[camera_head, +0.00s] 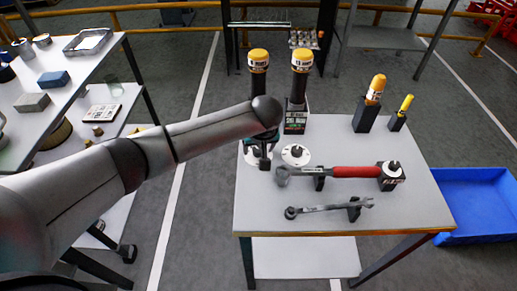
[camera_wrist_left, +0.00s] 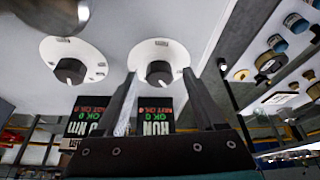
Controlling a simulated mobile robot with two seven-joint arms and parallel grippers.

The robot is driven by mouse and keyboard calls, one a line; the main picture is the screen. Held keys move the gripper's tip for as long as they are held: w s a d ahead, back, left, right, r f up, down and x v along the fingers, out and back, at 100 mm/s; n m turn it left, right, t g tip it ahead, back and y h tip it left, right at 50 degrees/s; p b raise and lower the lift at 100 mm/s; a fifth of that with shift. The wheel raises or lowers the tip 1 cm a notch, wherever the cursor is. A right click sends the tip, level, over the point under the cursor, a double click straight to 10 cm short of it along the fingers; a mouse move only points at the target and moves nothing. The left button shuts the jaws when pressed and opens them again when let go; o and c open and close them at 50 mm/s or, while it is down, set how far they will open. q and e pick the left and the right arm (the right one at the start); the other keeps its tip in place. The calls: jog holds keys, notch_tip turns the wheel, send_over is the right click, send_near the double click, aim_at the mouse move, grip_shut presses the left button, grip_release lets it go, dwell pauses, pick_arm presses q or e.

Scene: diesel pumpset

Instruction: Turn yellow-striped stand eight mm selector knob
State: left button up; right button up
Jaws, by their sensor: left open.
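Two white round dials with black selector knobs sit on the grey table (camera_head: 340,222). The right dial (camera_head: 296,154) is clear in the head view; the left dial (camera_head: 251,157) is partly hidden by my left gripper (camera_head: 263,160). In the left wrist view one knob (camera_wrist_left: 159,73) shows between the tips of my open left gripper (camera_wrist_left: 160,78); touching cannot be told. The other knob (camera_wrist_left: 70,71) is left of the fingers. Behind the dials stand two yellow-capped tools (camera_head: 258,62) (camera_head: 301,64) on dark stands. No yellow stripe or size mark is readable. My right gripper is out of view.
A red-handled wrench (camera_head: 350,172) and a spanner (camera_head: 325,209) lie on holders at the table's front. A blue bin (camera_head: 485,205) is beyond the right edge.

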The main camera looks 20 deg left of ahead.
pick_arm(q)
jog(key=shift+c, duration=0.3)
grip_shut()
dwell(0.3)
